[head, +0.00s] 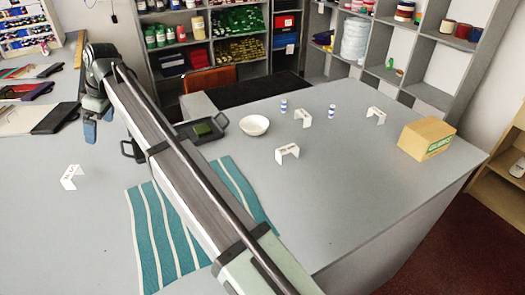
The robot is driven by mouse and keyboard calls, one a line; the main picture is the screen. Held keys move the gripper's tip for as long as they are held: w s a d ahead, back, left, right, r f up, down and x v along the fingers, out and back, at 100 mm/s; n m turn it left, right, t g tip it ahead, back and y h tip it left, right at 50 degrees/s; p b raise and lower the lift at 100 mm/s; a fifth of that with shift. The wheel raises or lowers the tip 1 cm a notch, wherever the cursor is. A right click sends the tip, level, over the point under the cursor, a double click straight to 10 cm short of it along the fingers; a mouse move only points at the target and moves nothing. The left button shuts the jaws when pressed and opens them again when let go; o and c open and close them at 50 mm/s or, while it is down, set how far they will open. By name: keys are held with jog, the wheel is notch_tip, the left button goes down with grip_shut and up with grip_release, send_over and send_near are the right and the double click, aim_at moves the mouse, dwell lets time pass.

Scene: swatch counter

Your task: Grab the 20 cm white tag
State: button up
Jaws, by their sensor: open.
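Several small folded white tags with dark print stand on the grey counter (330,200). One tag (71,177) is alone on the left. Another tag (287,153) stands right of the arm, with a tag (303,117) behind it and a tag (376,115) farther right. The print is too small to read, so I cannot tell which is the 20 cm one. My gripper (97,124) is at the upper left, open and apart from every tag; the left tag is the closest, nearer the camera.
A teal striped cloth (155,235) lies partly under my arm in view. A dark device (207,130), a white bowl (254,125), two small bottles (332,111) and a cardboard box (427,138) stand on the counter. Folders (55,118) lie far left. The front right is clear.

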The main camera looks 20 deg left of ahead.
jog(key=w+d+r+m+t, duration=0.1)
jog(key=w+d+r+m, duration=0.15)
jog(key=w+d, duration=1.05)
jog(key=w+d+r+m+t, duration=0.1)
jog(key=w+d, duration=0.3)
jog(key=d, duration=0.3)
jog(key=w+d+r+m+t, duration=0.1)
jog(key=w+d, duration=0.4)
jog(key=d, duration=0.3)
jog(key=m+t, duration=0.2)
jog(key=m, duration=0.2)
send_over(288, 149)
jog(key=w, duration=0.2)
jog(key=f, duration=0.1)
jog(key=s+d+f+m, duration=0.1)
jog(key=s+d+f, duration=0.2)
jog(key=s, duration=0.2)
jog(key=shift+w+a+f+m+g+h, duration=0.15)
jog(key=shift+w+a+f+m, duration=0.35)
jog(key=shift+f, duration=1.6)
jog(key=shift+w+a+f+m+g+h, duration=0.15)
jog(key=shift+w+a+f+m, duration=0.35)
jog(key=shift+f, duration=1.65)
jog(key=shift+w+a+f+m+h, duration=0.2)
jog(key=shift+w+a+f+m, duration=0.3)
jog(key=shift+f, duration=1.6)
jog(key=shift+a, duration=0.15)
